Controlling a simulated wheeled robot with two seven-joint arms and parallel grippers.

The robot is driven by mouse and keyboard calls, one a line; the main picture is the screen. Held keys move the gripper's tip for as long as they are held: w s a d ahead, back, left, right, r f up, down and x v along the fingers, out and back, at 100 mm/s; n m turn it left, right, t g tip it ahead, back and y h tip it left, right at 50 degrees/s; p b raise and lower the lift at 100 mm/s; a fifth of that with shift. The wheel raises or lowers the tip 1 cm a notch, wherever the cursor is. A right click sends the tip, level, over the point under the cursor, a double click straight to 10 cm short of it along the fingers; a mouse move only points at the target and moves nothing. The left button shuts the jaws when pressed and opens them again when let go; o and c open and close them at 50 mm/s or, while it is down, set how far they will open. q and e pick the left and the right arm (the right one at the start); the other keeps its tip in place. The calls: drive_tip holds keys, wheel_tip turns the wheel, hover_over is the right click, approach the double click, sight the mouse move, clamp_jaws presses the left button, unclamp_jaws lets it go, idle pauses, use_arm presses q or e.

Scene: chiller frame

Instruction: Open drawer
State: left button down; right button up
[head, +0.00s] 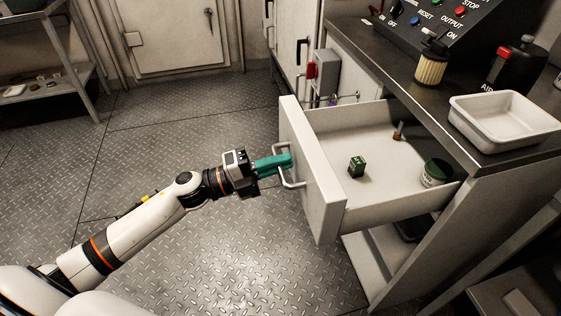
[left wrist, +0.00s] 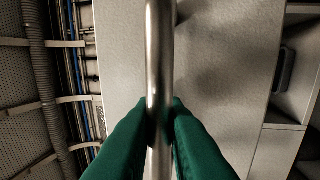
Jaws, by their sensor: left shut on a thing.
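The white drawer (head: 318,190) stands pulled out from the cabinet under the dark counter, with its inside in view. Its metal bar handle (head: 288,181) is on the front panel, facing my arm. My left gripper (head: 286,161) has green fingers and is shut on the handle. In the left wrist view the handle (left wrist: 160,60) runs upright between the two green fingertips (left wrist: 162,118), which press against it from both sides. The drawer front (left wrist: 220,70) fills the middle behind it. My right gripper is not in view.
Inside the drawer are a small green box (head: 357,166), a green-lidded jar (head: 434,173) and a small brown item (head: 398,132). A white tray (head: 502,122), a yellowish cylinder (head: 431,68) and a control panel (head: 440,15) are on the counter. The metal floor (head: 150,160) left of the drawer is clear.

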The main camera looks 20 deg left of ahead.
use_arm(q)
drive_tip(key=c, duration=1.6)
unclamp_jaws()
drive_tip(key=shift+o, duration=0.3)
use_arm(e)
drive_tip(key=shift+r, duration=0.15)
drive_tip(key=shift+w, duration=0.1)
use_arm(q)
drive_tip(key=v, duration=1.2)
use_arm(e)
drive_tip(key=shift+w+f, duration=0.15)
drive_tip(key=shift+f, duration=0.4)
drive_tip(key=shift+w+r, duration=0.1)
